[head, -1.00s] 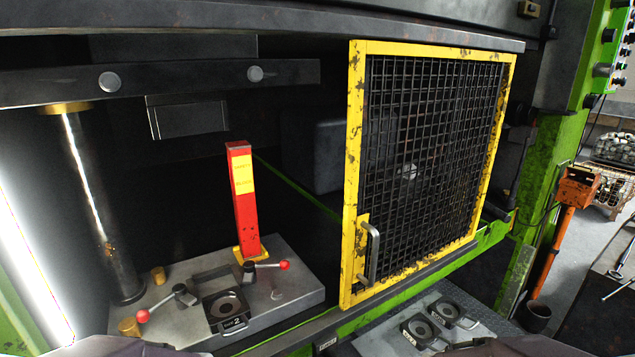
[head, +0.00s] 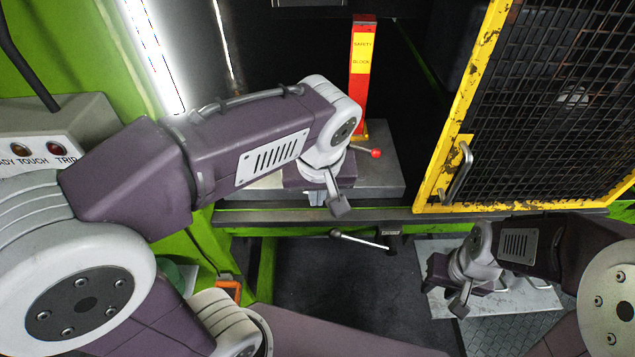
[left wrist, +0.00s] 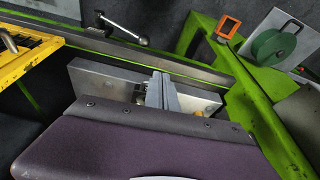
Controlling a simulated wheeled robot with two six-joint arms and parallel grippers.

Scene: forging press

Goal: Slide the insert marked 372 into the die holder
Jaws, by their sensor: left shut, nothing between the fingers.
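My left gripper (head: 318,197) is in front of the press bed, fingers down. In the left wrist view its fingers (left wrist: 163,92) are together with nothing between them, over the pale bed plate (left wrist: 100,78). In the head view the bed plate (head: 388,182) shows behind my left arm. A red-knobbed clamp lever (head: 375,153) sticks out there. The die holder itself is hidden behind my left arm. My right gripper (head: 445,280) hangs over a pale side table (head: 535,300); its fingers are not clear. No insert and no 372 marking can be made out now.
A red safety block (head: 359,85) stands at the back of the bed. The yellow mesh guard (head: 449,130) stands right of the opening. A loose-looking lever (head: 360,240) sticks out below the bed's front edge. A box with lamps (head: 40,145) is at left.

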